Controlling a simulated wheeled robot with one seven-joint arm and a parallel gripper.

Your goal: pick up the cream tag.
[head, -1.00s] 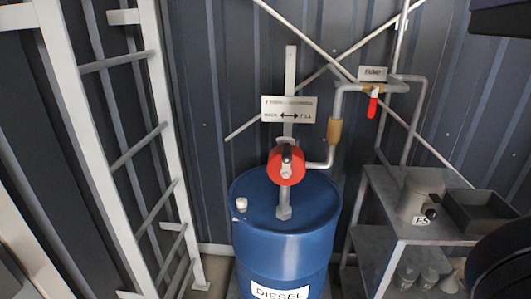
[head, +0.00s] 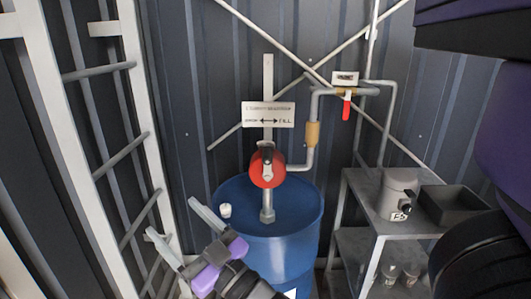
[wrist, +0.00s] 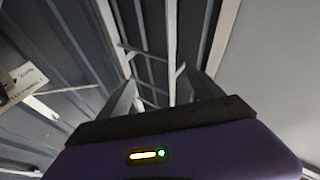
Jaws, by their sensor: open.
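No thing in view is plainly the cream tag. A small pale plate (head: 345,78) with dark lettering is on the pipe above the red valve lever (head: 346,107). A small cream piece (head: 225,210) sits on top of the blue drum (head: 265,225), too small to tell what it is. My gripper (head: 171,216) is open and empty, in front of the drum's left side. In the wrist view, its fingers (wrist: 158,78) point toward the wall and white bars.
A white ladder (head: 70,140) stands at the left, close to my gripper. A grey shelf (head: 375,215) at the right holds a grey canister (head: 397,195) and a dark tray (head: 455,205). Pipes and braces cross the wall.

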